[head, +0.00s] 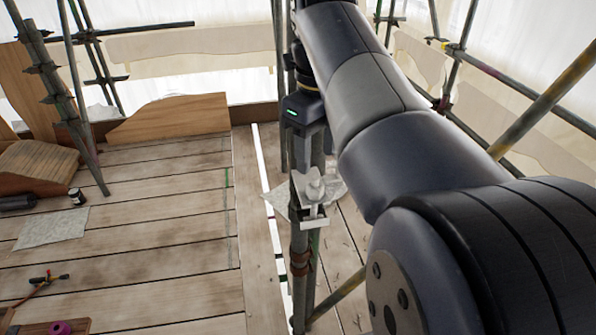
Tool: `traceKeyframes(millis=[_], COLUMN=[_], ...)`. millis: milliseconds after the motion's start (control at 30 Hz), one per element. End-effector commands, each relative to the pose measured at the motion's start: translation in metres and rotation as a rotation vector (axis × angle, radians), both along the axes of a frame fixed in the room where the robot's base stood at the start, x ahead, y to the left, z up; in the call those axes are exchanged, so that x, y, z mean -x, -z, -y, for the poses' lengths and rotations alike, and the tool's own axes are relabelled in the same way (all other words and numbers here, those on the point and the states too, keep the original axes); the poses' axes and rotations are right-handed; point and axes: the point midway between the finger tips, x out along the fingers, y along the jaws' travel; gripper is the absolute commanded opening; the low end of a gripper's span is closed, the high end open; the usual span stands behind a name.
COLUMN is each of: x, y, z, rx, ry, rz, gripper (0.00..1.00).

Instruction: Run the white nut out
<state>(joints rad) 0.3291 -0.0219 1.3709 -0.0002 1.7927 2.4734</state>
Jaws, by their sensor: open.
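A pale, white-looking fitting (314,188) sits on a small light bracket (311,219) at the upright pole in the middle of the head view. It may be the white nut, but it is too small to tell its thread or how far it is run. My gripper (311,148) is just above this fitting, apart from it as far as I can see. Its dark body shows a green light. The jaws are open, with nothing seen between them; the fingertips are small and hard to make out against the pole.
Scaffold poles (299,255) stand close around the fitting, and a diagonal yellowish pole (540,100) is at right. Plank flooring (150,240) is mostly clear at left. A grey cloth (52,228), a small dark jar (76,196) and a red-handled tool (40,284) lie there.

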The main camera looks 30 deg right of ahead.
Motion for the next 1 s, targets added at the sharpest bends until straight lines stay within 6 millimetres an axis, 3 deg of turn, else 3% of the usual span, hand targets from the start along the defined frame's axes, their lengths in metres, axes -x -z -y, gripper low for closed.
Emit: traceKeyframes(millis=[200, 400, 800, 1000], x=[0.001, 0.0, 0.0, 0.0], y=[0.041, 0.066, 0.074, 0.074], z=[0.0, 0.0, 0.0, 0.0], rx=[-0.001, -0.001, 0.0, 0.0], ry=[-0.001, -0.001, -0.001, -0.001], rz=[-0.003, -0.003, 0.0, 0.0], gripper=[0.5, 0.5, 0.5, 0.35])
